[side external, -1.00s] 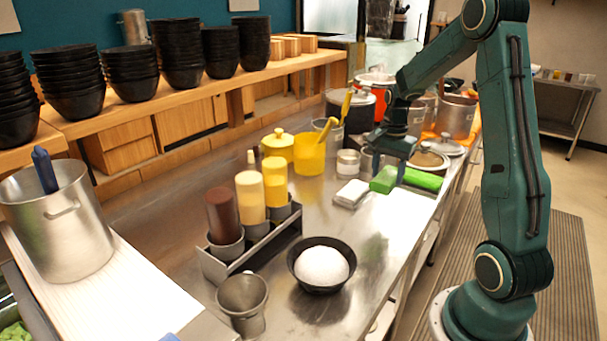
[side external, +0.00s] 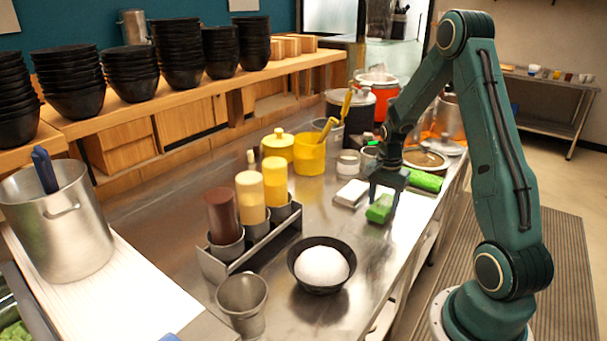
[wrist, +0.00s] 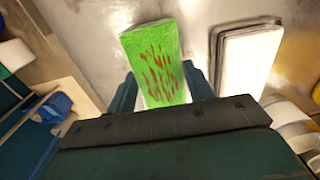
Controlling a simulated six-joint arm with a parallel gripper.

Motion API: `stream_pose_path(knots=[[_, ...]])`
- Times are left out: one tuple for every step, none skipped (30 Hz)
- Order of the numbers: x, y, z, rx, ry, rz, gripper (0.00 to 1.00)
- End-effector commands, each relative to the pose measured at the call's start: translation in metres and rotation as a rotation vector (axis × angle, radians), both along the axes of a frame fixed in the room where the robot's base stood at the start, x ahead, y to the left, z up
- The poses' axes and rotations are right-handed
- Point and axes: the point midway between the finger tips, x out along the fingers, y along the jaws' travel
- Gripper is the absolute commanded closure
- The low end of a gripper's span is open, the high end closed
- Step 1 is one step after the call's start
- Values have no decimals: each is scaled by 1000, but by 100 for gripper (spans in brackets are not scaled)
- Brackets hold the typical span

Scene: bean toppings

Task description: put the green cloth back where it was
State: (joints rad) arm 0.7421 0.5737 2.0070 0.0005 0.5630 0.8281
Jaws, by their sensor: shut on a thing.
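The green cloth (side external: 380,208) is a small folded block at the right part of the steel counter. In the wrist view the green cloth (wrist: 155,62) shows reddish-brown streaks on its face. My gripper (side external: 384,194) points down with its fingers on either side of the cloth and is shut on it. In the wrist view my gripper (wrist: 160,92) covers the cloth's near end. Whether the cloth touches the counter is hard to tell. A white folded cloth (side external: 351,193) lies to its left, and it also shows in the wrist view (wrist: 245,58).
A green roll (side external: 423,180) lies behind my gripper. A black bowl with a white mound (side external: 321,265) and a rack of sauce bottles (side external: 250,250) stand nearer the camera. Yellow containers (side external: 309,157) and pots stand behind. The counter in front of the cloth is clear.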

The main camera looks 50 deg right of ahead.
Motion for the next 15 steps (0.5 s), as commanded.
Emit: stream_pose_path(knots=[[0,0,-4,0,0,0,68],[0,0,-5,0,0,0,68],[0,0,-7,0,0,0,68],[0,0,-7,0,0,0,68],[0,0,-7,0,0,0,68],[0,0,-7,-1,-1,0,68],[0,0,-7,-1,-1,0,68],[0,0,-7,-1,-1,0,68],[0,0,-7,-1,-1,0,68],[0,0,-7,-1,-1,0,68],[0,0,-7,-1,-1,0,68],[0,0,-7,-1,-1,0,68],[0,0,-8,0,0,0,68],[0,0,-9,0,0,0,68],[0,0,-10,0,0,0,68]])
